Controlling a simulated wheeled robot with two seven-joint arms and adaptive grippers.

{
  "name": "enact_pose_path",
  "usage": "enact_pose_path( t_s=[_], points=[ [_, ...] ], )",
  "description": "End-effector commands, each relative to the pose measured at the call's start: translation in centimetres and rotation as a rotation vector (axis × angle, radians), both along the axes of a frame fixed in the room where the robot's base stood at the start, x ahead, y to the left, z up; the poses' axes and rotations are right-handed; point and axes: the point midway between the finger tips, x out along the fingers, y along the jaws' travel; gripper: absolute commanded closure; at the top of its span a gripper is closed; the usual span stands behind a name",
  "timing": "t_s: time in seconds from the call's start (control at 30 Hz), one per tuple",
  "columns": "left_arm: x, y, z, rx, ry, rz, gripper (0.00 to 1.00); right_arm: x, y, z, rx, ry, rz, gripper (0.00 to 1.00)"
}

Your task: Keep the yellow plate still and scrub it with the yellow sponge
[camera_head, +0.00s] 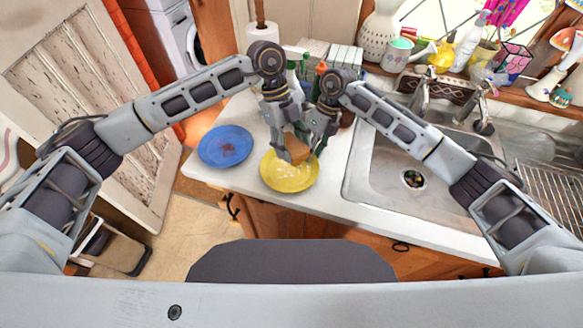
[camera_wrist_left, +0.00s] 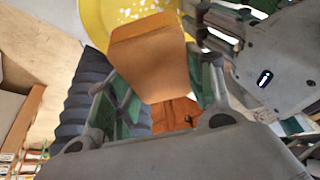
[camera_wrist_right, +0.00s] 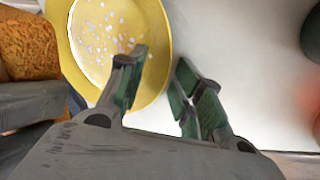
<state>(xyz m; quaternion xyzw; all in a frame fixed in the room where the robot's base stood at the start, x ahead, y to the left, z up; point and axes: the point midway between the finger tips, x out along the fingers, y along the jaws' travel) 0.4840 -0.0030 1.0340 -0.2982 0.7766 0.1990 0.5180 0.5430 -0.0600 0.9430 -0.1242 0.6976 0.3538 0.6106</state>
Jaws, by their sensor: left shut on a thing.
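The yellow plate (camera_head: 286,183) lies on the white counter near its front edge, with white spots on its face. The sponge (camera_head: 297,150) looks orange-brown. In the left wrist view the sponge (camera_wrist_left: 152,62) sits between the fingers of my left gripper (camera_wrist_left: 160,95), which is shut on it over the plate. Whether the sponge touches the plate is hard to tell. My right gripper (camera_wrist_right: 158,75) is open and empty at the plate's rim. One finger overlaps the plate in that view, the other is over bare counter.
A blue plate (camera_head: 225,146) with a reddish-brown stain lies left of the yellow plate. A metal sink (camera_head: 385,165) with a faucet is at the right. Bottles and a paper roll (camera_head: 262,38) stand behind my grippers, which are close together.

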Motion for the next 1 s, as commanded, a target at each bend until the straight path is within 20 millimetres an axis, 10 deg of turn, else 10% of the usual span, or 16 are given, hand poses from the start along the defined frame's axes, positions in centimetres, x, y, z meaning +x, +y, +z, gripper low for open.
enact_pose_path(
  t_s=[0.47,1.0],
  points=[
    [0.0,0.0,0.0,0.0,0.0,0.0,0.7,0.4,-0.2,1.1,0.002,-0.004,0.0,0.64],
    [0.0,0.0,0.0,0.0,0.0,0.0,0.7,2.0,-2.2,8.0,0.001,-0.005,-0.002,0.64]
  ],
)
